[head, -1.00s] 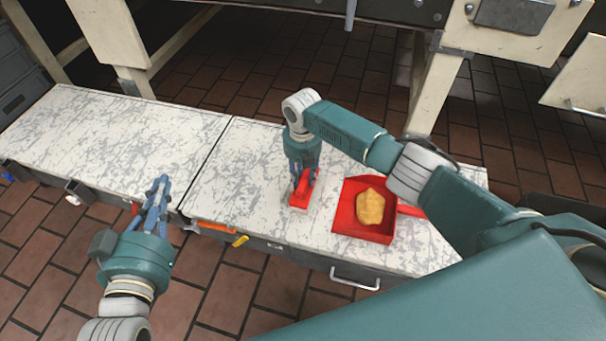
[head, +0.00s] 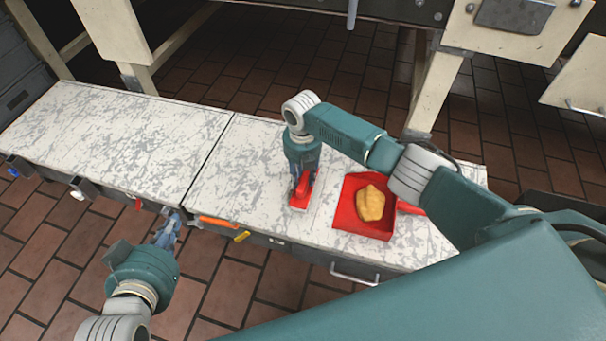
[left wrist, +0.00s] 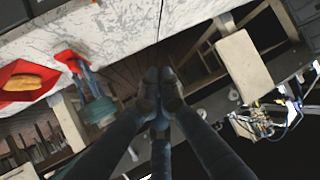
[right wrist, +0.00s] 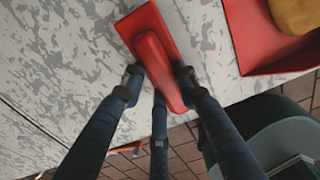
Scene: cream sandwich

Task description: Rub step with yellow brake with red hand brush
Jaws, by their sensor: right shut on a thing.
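The white-and-grey step (head: 240,180) on the right side of the bench has a yellow brake (head: 242,236) on its front edge. My right gripper (head: 303,172) points down over this step and is shut on the handle of the red hand brush (head: 299,203). In the right wrist view the fingers (right wrist: 158,85) lie on both sides of the brush handle (right wrist: 160,65), and the brush block (right wrist: 148,28) is close to the step top; contact is unclear. My left gripper (head: 174,224) is in front of the bench, its fingertips (left wrist: 160,78) together and empty.
A red dustpan (head: 345,215) holding a yellowish lump (head: 370,203) sits right of the brush. An orange lever (head: 219,222) is beside the yellow brake. The left step (head: 110,130) is bare. A machine frame leg (head: 424,85) stands behind.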

